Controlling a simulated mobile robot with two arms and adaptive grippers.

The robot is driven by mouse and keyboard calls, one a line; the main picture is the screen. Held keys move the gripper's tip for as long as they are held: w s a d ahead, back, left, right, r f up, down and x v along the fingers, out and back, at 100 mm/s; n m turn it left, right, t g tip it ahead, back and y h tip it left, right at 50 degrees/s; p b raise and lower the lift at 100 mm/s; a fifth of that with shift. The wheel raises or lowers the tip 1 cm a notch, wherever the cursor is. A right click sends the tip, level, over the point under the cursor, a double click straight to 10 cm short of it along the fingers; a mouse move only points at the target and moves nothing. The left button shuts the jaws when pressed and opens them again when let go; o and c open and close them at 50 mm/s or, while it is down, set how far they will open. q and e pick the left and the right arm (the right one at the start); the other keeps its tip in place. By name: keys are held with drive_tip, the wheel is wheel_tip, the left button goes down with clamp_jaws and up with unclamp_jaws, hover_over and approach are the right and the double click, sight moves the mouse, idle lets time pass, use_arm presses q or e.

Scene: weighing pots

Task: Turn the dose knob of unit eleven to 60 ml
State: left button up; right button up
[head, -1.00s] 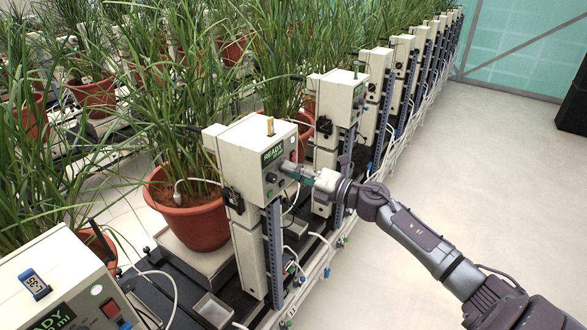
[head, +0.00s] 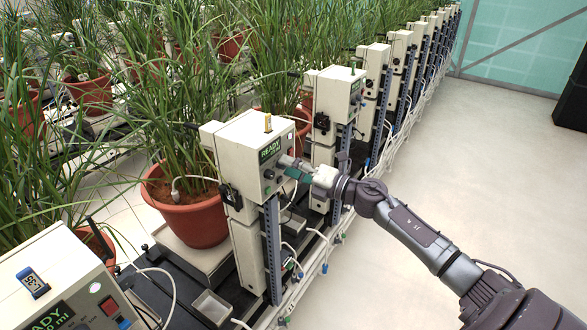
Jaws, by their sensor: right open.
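A cream control box (head: 240,139) stands on a blue-grey post in the middle, with a green READY display (head: 270,149) on its front. A small round knob (head: 268,174) shows below the display. I cannot read a unit number on this box or a dose value on its display. My right gripper (head: 288,167) is open at the right side of the box front, its fingertips close to the face beside the display. The gripper covers part of the face, and I cannot tell whether it touches anything. My left gripper is not in view.
A potted plant (head: 192,222) stands left of the box. A nearer unit (head: 62,262) with a blue tag (head: 33,283) is at the lower left. More units (head: 335,88) recede in a row. White hoses run along the base. The floor (head: 470,170) at right is clear.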

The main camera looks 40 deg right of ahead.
drive_tip(key=v, duration=1.2)
drive_tip(key=shift+f, duration=0.15)
